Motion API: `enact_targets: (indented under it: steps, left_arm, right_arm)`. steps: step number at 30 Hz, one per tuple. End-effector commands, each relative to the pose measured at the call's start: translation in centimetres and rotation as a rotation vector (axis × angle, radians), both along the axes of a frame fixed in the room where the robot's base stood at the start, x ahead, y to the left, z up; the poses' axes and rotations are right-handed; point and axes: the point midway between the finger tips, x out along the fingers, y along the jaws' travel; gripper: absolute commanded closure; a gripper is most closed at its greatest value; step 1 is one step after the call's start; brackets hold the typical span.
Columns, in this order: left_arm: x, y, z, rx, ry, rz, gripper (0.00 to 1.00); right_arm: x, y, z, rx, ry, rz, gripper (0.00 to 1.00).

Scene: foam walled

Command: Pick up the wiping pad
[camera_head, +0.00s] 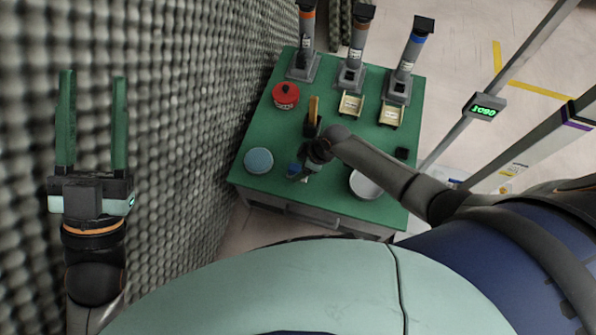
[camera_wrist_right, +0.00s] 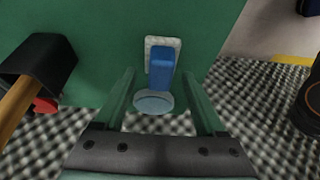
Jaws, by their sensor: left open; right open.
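The wiping pad, a pale rectangular pad with a blue block handle (camera_wrist_right: 162,62), lies on the green table (camera_wrist_right: 110,25) in the right wrist view. It shows between the two fingers of my right gripper (camera_wrist_right: 158,78), which is open and empty. In the head view, my right gripper (camera_head: 301,174) is low over the front left of the table. A blue part of the pad (camera_head: 293,169) shows beside it, the rest largely hidden. I cannot tell the height gap. My left gripper (camera_head: 92,120) is open and empty, by the foam wall, away from the table.
A light blue disc (camera_head: 259,161) lies left of my right gripper. A red canister (camera_head: 285,95), a wooden-handled black tool (camera_head: 313,110) and a white bowl (camera_head: 366,185) stand around it. Several dispensers (camera_head: 350,60) line the back. The bumpy foam wall (camera_head: 190,110) borders the table's left side.

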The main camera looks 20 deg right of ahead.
Motion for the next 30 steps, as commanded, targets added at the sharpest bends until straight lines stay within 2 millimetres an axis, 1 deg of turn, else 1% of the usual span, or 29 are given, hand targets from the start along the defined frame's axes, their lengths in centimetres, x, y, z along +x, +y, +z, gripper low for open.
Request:
enact_targets:
  steps: [1, 3, 7, 11, 17, 30]
  left_arm:
    - [-0.7, -0.1, 0.6, 0.000, -0.046, -0.009, 0.50]
    - [-1.5, -0.2, 1.6, 0.001, -0.098, -0.021, 0.50]
    - [-2.6, -0.4, 2.8, 0.003, -0.165, -0.035, 0.50]
    - [-3.0, -0.5, 3.2, 0.003, -0.188, -0.040, 0.50]
    - [-3.0, -0.5, 3.3, 0.003, -0.188, -0.040, 0.50]
    - [-3.0, -0.5, 3.2, 0.002, -0.186, -0.041, 0.50]
  right_arm:
    - [0.1, 0.2, -0.6, 0.000, 0.000, 0.000, 0.28]
    - [0.2, 0.3, -1.0, 0.000, 0.001, 0.000, 0.28]
    - [0.3, 0.5, -1.4, -0.001, 0.001, 0.001, 0.28]
    - [0.3, 0.5, -1.5, -0.001, 0.001, 0.001, 0.28]
    - [0.3, 0.5, -1.4, -0.001, 0.001, 0.001, 0.29]
    - [0.3, 0.5, -1.4, 0.000, 0.001, 0.000, 0.78]
